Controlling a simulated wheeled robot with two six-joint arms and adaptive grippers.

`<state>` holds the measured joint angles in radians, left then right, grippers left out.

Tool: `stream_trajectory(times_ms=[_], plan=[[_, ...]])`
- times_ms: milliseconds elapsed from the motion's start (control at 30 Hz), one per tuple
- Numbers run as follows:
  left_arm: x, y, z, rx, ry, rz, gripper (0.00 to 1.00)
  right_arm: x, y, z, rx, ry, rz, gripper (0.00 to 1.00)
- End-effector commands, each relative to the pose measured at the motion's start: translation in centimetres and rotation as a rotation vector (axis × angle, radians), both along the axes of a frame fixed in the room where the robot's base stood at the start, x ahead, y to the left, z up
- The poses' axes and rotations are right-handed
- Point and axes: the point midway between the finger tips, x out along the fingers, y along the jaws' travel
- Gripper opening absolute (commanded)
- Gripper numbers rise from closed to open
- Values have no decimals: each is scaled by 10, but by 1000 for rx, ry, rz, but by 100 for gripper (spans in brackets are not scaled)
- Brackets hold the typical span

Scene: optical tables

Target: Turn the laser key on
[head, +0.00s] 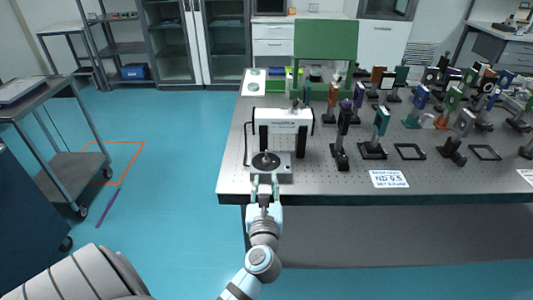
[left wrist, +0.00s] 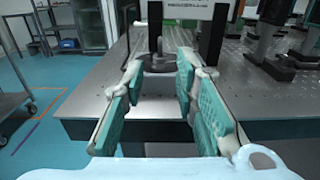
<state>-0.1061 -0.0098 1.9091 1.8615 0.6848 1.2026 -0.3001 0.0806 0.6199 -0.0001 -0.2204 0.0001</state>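A white-topped device (head: 283,120) with dark uprights stands at the near left of the optical table. On its low grey base (head: 284,173) is a round dark knob-like part (head: 266,161); I cannot tell for sure that this is the laser key. In the left wrist view, a round grey part with an upright stem (left wrist: 157,62) shows beyond the fingers, between them. My left gripper (head: 264,183) is at the table's front edge, just in front of the base. Its green-padded fingers are apart with nothing between them (left wrist: 160,85). My right gripper is out of view.
The optical table (head: 233,165) holds several posts and optic mounts to the right of the device. An empty black frame (head: 409,152) and a white label (head: 388,179) lie near its front. A green panel (head: 325,40) stands behind. A grey cart (head: 75,165) is at left.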

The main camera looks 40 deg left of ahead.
Motion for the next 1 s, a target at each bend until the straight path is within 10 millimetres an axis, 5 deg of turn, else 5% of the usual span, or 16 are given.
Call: stream_trajectory(times_ms=[500,900,1000], plan=[[98,74,0,9,1,-1,27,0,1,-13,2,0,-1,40],[108,83,1,10,2,-2,27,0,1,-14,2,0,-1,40],[108,82,1,10,2,-2,11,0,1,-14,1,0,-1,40]])
